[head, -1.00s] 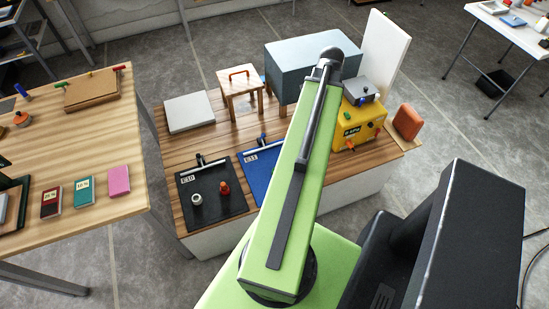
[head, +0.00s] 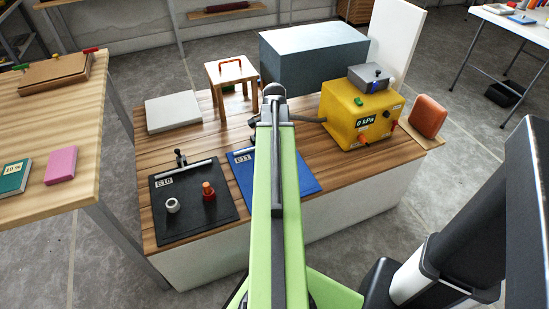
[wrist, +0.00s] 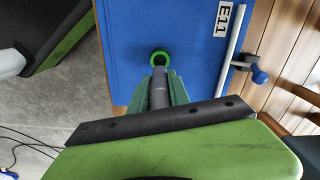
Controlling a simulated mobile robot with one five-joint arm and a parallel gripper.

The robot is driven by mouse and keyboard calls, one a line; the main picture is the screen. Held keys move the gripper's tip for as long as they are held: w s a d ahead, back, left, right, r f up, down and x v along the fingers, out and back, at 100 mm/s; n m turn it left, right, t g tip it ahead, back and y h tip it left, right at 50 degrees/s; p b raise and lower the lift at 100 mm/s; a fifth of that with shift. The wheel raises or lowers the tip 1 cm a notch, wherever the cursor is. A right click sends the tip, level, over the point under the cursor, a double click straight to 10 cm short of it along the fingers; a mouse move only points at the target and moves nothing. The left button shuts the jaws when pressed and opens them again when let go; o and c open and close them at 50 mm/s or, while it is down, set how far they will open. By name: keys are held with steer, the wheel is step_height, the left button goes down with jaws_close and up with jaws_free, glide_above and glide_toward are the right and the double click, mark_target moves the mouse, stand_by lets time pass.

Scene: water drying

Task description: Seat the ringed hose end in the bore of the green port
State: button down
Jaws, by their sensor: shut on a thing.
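In the wrist view the green port (wrist: 160,57) shows as a bright green ring over the blue mat (wrist: 190,85) marked E11. My gripper (wrist: 159,80) has green fingers shut on the dark grey hose end (wrist: 159,92), which points at the port. The hose tip overlaps the near side of the green ring in this view. I cannot tell whether it is above the bore or in it, and its ring is not distinct. In the head view my arm hides the port and gripper.
A yellow box (head: 362,112) reading 0 kPa stands right of the blue mat. A black mat (head: 190,220) marked E10, with a white fitting (head: 172,205) and a red one (head: 208,191), lies left. A bar with a blue-knobbed clamp (wrist: 259,75) crosses the blue mat.

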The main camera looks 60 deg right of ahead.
stand_by(0.3)
step_height(320, 180, down, 6)
steer(key=b, duration=0.5)
steer(key=shift+r+b, duration=0.2)
steer(key=shift+b, duration=0.15)
steer(key=shift+f+b, duration=1.8)
stand_by(0.6)
steer(key=c, duration=1.1)
jaws_free()
steer(key=shift+c, duration=0.2)
step_height(320, 180, up, 18)
steer(key=p, duration=1.7)
steer(key=shift+a+f+p, duration=0.1)
steer(key=shift+f+p, duration=0.05)
steer(key=shift+p, duration=0.25)
steer(key=shift+f, duration=0.15)
